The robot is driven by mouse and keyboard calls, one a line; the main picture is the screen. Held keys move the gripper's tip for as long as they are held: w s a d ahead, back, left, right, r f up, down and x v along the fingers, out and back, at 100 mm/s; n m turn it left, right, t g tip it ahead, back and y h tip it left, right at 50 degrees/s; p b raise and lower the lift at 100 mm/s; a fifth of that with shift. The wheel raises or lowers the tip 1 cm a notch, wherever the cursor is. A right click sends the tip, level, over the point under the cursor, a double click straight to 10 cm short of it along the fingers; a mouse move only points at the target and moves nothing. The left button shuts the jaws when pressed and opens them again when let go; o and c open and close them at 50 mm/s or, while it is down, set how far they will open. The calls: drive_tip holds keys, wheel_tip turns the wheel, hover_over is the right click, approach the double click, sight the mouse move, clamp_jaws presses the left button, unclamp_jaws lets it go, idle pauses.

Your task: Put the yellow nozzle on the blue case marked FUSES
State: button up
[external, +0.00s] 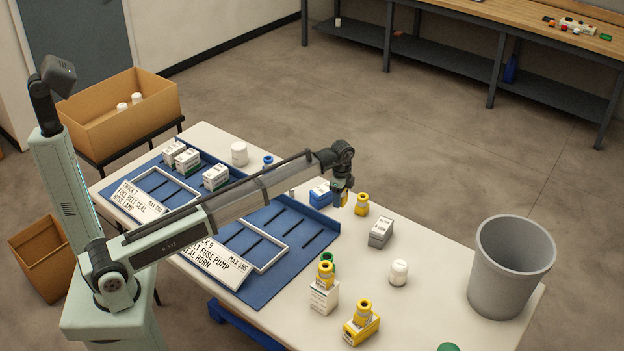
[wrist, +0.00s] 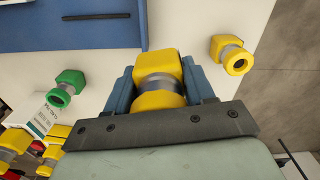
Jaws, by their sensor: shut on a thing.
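My gripper (external: 343,192) is over the far side of the table. In the wrist view its blue fingers (wrist: 161,88) are shut on a yellow nozzle (wrist: 158,82) with a grey middle band. Only a sliver of this nozzle (external: 345,199) shows in the external view. A blue case (external: 320,197) with a pale top stands just left of the gripper by the blue tray's edge; its lettering is too small to read. I cannot make out this case in the wrist view. Another yellow nozzle (external: 361,204) stands on the table just right of the gripper, also in the wrist view (wrist: 232,55).
The blue tray (external: 312,258) holds frames and sign cards. Nearer stand a green nozzle (external: 329,259), a white box (external: 323,299) topped with a yellow nozzle, a yellow case (external: 359,332), a grey case (external: 381,233) and a white bottle (external: 398,273). A grey bin (external: 510,275) is at right.

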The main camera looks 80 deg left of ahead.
drive_tip(key=n, duration=0.2)
approach(324, 188)
wheel_tip(324, 188, up, 2)
drive_tip(key=d+r, duration=0.1)
drive_tip(key=d, duration=0.2)
drive_tip(key=a+m, duration=0.1)
drive_tip(key=a, duration=0.2)
drive_tip(key=shift+d+f+m, duration=0.1)
drive_tip(key=shift+f+m, duration=0.65)
drive_tip(key=shift+f, duration=1.55)
drive_tip(key=shift+d+f+m, duration=0.1)
drive_tip(key=shift+f+m, duration=0.65)
drive_tip(key=shift+f, duration=1.5)
drive_tip(key=shift+f, duration=0.1)
drive_tip(key=o, duration=1.2)
wheel_tip(324, 188, up, 12)
drive_tip(key=shift+r, duration=0.1)
